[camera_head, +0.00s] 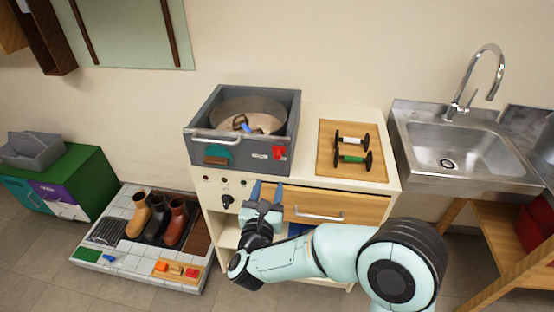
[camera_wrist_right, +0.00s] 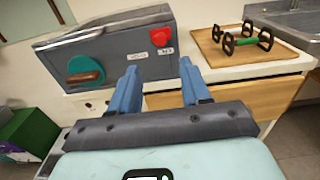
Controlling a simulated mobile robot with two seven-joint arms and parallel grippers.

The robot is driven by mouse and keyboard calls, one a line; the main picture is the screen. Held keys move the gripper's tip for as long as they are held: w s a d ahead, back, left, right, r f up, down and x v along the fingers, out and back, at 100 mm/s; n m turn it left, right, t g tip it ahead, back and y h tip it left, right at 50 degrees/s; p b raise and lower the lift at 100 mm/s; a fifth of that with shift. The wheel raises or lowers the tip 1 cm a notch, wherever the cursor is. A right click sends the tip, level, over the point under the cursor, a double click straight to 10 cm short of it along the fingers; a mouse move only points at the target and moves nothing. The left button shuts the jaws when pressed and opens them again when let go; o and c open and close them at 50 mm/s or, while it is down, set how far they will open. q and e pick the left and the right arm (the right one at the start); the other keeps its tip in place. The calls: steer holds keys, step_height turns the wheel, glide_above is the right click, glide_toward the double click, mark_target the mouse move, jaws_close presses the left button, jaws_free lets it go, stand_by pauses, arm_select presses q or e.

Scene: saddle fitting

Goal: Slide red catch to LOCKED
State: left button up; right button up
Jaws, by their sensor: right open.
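The red catch (camera_head: 279,153) is on the front face of a grey box (camera_head: 243,151), at its right end, beside a small white label (camera_head: 261,155). In the right wrist view the red catch (camera_wrist_right: 160,37) shows up and ahead, with the label (camera_wrist_right: 138,55) at its lower left; its lettering is too small to read. My right gripper (camera_head: 265,186) is open and empty, in front of the cabinet and below the catch, apart from it. In the right wrist view its two blue fingers (camera_wrist_right: 158,80) point toward the box. My left gripper is not seen.
The box has a teal plate with a brown handle (camera_head: 217,154) and a front bar. A wooden board (camera_head: 337,173) with two spools lies to its right. A wooden drawer with a metal handle (camera_head: 320,215) is below. A sink (camera_head: 450,150) stands right; boots on a tray left.

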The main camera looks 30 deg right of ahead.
mark_target(277, 157)
steer(key=p+x, duration=0.3)
steer(key=x, duration=1)
steer(key=shift+w+d+r, duration=0.1)
steer(key=shift+w, duration=0.05)
